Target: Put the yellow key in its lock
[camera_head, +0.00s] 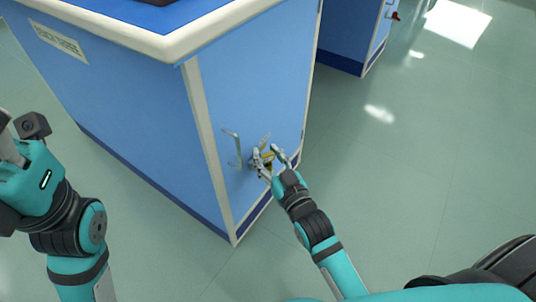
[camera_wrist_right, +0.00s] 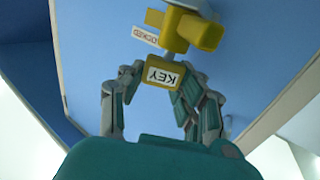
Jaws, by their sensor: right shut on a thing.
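The yellow key (camera_wrist_right: 163,77), a block with a white KEY label that reads upside down, is between the fingers of my right gripper (camera_wrist_right: 160,95), which is shut on it. A yellow lock part (camera_wrist_right: 182,30) with a projecting arm is just beyond the key, beside a small white label (camera_wrist_right: 145,37). I cannot tell whether the key touches the lock. In the head view my right gripper (camera_head: 268,164) is at the blue cabinet's end face, and its fingers hide most of the key and lock. My left gripper (camera_head: 10,145) is partly cut off at the left edge.
Another blue bench (camera_head: 350,35) stands at the back. The green floor (camera_head: 440,150) to the right is clear.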

